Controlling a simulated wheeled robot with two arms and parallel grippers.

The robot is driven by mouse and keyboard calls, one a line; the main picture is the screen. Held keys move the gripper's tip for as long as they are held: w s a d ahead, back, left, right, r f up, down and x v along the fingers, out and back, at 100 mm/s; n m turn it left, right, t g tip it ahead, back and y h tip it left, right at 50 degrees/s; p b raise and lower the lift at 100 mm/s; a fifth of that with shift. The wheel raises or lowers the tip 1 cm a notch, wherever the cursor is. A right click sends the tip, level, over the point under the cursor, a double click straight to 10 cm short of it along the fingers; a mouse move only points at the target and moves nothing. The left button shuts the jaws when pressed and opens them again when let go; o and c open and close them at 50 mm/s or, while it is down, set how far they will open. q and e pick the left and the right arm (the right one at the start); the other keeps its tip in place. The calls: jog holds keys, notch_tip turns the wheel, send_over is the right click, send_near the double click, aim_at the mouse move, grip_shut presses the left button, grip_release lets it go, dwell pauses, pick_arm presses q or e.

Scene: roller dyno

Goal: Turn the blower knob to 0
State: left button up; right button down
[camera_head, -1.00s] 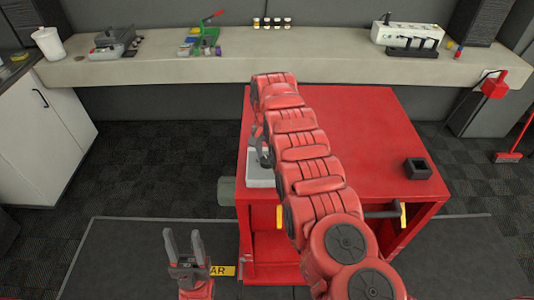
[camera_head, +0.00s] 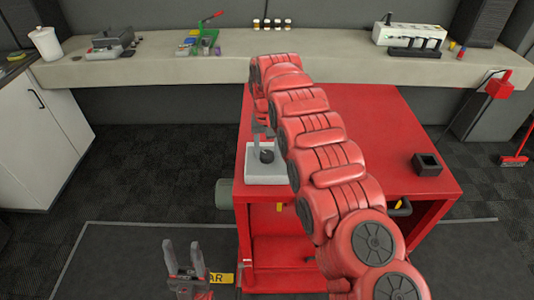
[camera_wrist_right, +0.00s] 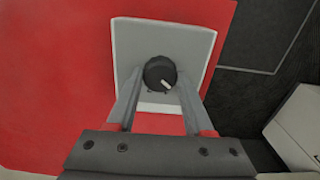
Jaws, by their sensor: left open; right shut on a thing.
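The blower knob (camera_wrist_right: 160,72) is a round black dial with a white pointer mark aimed to the lower right in the right wrist view. It sits on a light grey box (camera_wrist_right: 125,42) on the red cart; the box also shows in the head view (camera_head: 257,178). My right gripper (camera_wrist_right: 160,84) reaches over the box, one finger on each side of the knob, and is shut on it. Small markings below the knob are too small to read. My left gripper (camera_head: 185,256) is open and empty, low in front of the cart's left side.
The red cart top (camera_head: 390,130) is mostly clear, with a black square holder (camera_head: 426,165) at right. A dark cylinder (camera_head: 222,193) sticks out at the cart's left side. A long bench (camera_head: 330,66) with tools runs along the wall.

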aim_at(267, 153)
jog(key=shift+n+b, duration=0.3)
jog(key=shift+n, duration=0.4)
jog(key=shift+r, duration=0.1)
jog(key=shift+c, duration=1.4)
grip_release()
notch_tip(267, 153, up, 17)
jog(key=p, duration=1.7)
jog(key=shift+r, duration=0.2)
jog(key=shift+w, duration=0.1)
